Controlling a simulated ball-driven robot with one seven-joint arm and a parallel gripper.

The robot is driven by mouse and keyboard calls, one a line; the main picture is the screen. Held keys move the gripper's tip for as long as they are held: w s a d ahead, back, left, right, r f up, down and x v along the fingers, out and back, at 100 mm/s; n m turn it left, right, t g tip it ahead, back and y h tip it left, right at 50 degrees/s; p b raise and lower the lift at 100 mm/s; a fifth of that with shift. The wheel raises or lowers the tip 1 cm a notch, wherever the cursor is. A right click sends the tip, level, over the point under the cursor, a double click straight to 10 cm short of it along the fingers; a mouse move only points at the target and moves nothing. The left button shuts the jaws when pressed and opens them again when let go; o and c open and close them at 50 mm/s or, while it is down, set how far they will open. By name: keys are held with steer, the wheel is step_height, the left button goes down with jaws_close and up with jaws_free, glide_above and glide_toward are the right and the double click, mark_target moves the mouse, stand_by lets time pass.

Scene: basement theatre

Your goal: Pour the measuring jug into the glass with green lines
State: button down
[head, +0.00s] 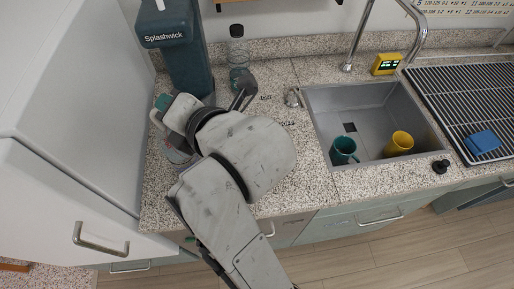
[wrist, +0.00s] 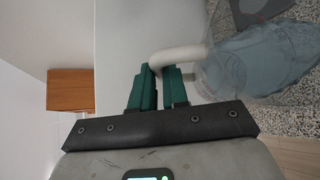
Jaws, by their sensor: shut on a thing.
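My gripper (wrist: 160,82) has its green fingers shut on the white handle (wrist: 180,57) of a clear measuring jug (wrist: 245,65). The jug looks bluish in the wrist view. In the head view my gripper (head: 162,104) is over the left part of the counter, and my arm hides most of the jug. A bit of clear, red-marked surface (head: 172,152) shows beside my wrist, probably the jug. A small grey-green vessel (head: 240,78) stands near the wall, partly behind my arm. I cannot make out green lines on any glass.
A dark teal Splashwick dispenser (head: 185,55) stands behind my gripper, with a clear bottle (head: 238,48) to its right. A white cabinet (head: 75,75) rises at left. The sink (head: 365,100) holds a teal mug (head: 344,150) and a yellow mug (head: 398,143).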

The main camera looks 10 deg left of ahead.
steer(key=shift+w+d+r+y+b, duration=0.15)
steer(key=shift+d+y+b, duration=0.2)
steer(key=shift+b, duration=0.2)
stand_by(1.2)
steer(key=shift+w+d+f+m+y+b, duration=0.1)
steer(key=shift+d+f+m+y+b, duration=0.35)
steer(key=shift+b, duration=0.75)
stand_by(1.5)
